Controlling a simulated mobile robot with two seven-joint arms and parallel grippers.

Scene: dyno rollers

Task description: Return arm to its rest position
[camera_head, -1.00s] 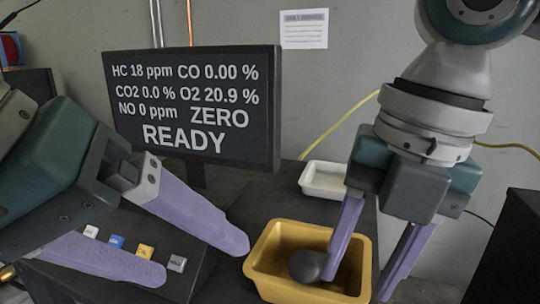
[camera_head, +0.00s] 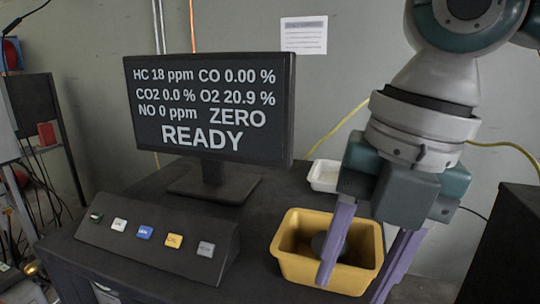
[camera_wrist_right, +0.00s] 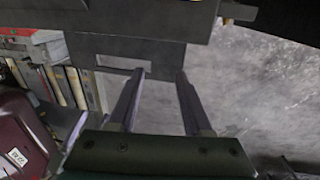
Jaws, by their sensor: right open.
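My right gripper (camera_head: 358,270) comes down from the upper right in the head view, with its two purple fingers spread apart. One finger is in front of the yellow bin (camera_head: 300,268) and the other is beside the bin's right side. In the right wrist view, the right gripper (camera_wrist_right: 155,78) shows its fingers apart with nothing between them. A dark round object (camera_head: 320,242) lies in the yellow bin, partly hidden behind a finger. My left gripper does not show in the head view.
A monitor (camera_head: 210,110) reading READY stands on the dark bench. A sloped button panel (camera_head: 150,240) lies in front of it. A white tray (camera_head: 323,175) sits behind the yellow bin. A dark box (camera_head: 500,250) stands at the right. A yellow cable runs along the wall.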

